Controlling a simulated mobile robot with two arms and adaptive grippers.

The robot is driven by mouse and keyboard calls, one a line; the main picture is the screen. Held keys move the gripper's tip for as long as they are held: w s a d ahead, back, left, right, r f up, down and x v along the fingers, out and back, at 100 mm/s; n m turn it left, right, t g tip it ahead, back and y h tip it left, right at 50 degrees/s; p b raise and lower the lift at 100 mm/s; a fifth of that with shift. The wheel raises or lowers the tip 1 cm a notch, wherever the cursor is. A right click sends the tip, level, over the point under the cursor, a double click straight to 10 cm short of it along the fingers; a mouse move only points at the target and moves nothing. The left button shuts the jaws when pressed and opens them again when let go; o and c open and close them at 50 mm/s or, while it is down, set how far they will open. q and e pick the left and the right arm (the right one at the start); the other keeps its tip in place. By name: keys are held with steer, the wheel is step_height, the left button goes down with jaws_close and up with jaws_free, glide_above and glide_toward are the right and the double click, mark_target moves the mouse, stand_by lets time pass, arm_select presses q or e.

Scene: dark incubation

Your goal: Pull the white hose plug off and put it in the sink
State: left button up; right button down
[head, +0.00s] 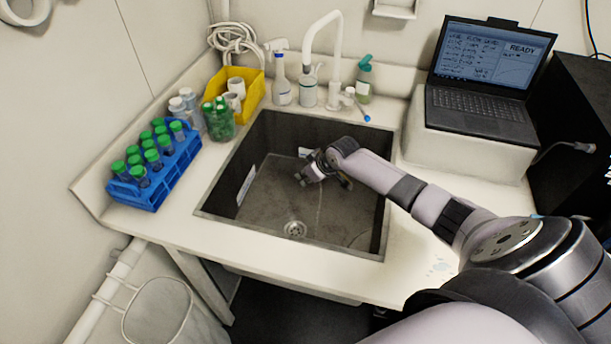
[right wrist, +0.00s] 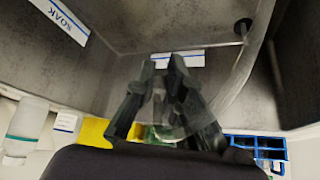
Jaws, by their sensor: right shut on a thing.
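My right gripper (head: 322,178) is inside the grey sink (head: 265,200), over its floor near the back right. In the right wrist view, the dark fingers (right wrist: 163,75) are shut on a small pale, partly see-through piece (right wrist: 172,118). It appears to be the white hose plug, but it is blurred and mostly hidden by the fingers. In the head view only a little white shows at the fingertips. I cannot tell whether it touches the sink floor. My left gripper is not in view.
The drain (head: 294,229) is at the sink's front. A blue rack (head: 150,190) of green-capped tubes and a yellow bin (head: 250,92) stand left. Bottles (head: 281,88) and a white faucet (head: 337,60) stand behind. A laptop (head: 485,75) sits on a raised block at right.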

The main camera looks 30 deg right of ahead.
arm_select(q)
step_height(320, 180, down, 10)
steer(key=b, duration=0.9)
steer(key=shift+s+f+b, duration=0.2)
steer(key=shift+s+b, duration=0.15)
arm_select(e)
step_height(320, 180, down, 11)
steer(key=shift+s, duration=0.1)
arm_select(q)
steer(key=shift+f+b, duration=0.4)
steer(key=shift+b, duration=0.05)
arm_select(e)
steer(key=shift+f, duration=0.7)
steer(key=c, duration=1.6)
jaws_free()
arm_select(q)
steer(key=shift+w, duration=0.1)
